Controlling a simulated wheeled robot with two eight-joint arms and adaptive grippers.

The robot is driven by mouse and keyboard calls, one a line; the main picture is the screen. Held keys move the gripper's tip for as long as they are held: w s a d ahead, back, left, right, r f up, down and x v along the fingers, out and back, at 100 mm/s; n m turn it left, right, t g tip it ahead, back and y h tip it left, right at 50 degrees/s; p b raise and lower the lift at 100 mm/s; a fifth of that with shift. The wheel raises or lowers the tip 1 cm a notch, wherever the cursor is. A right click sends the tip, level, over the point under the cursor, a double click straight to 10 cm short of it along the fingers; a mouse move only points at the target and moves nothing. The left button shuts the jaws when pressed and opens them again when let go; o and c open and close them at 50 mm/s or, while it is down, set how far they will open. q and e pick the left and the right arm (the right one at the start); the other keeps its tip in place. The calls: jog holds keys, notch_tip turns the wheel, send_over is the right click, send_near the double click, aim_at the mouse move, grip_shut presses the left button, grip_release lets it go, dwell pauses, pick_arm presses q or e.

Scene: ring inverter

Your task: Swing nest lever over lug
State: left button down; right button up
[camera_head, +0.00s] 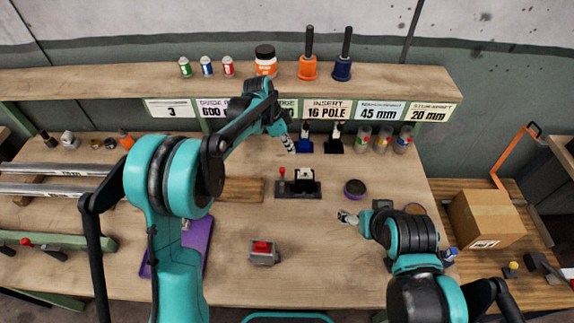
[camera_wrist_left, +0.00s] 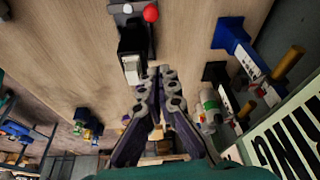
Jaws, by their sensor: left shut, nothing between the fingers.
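The nest (camera_head: 311,190) is a dark fixture on the middle of the bench with a pale block on it. A lever with a red ball knob (camera_head: 282,171) stands at its left end. In the left wrist view the dark nest (camera_wrist_left: 133,45) is near the top, with the red knob (camera_wrist_left: 151,13) beside it. I cannot make out the lug. My left gripper (camera_head: 290,146) is shut and empty, above and behind the nest, apart from the knob. Its closed fingers (camera_wrist_left: 156,78) show in the left wrist view. My right gripper (camera_head: 346,217) is low over the bench, right of the nest; its jaw state is unclear.
Blue and black stands (camera_head: 334,143) and several small bottles (camera_head: 383,141) line the bench back under the labelled shelf (camera_head: 150,88). A dark round dish (camera_head: 354,187) lies right of the nest. A red-button box (camera_head: 263,252) and purple tray (camera_head: 196,243) are in front.

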pick_arm(q)
jog(key=shift+f, duration=0.15)
jog(key=b, duration=0.4)
send_over(282, 180)
jog(key=w+d, duration=0.2)
notch_tip(282, 180, down, 9)
jog(key=shift+w+d+f, duration=0.1)
jog(key=shift+w+f, duration=0.05)
jog(key=shift+f, duration=0.05)
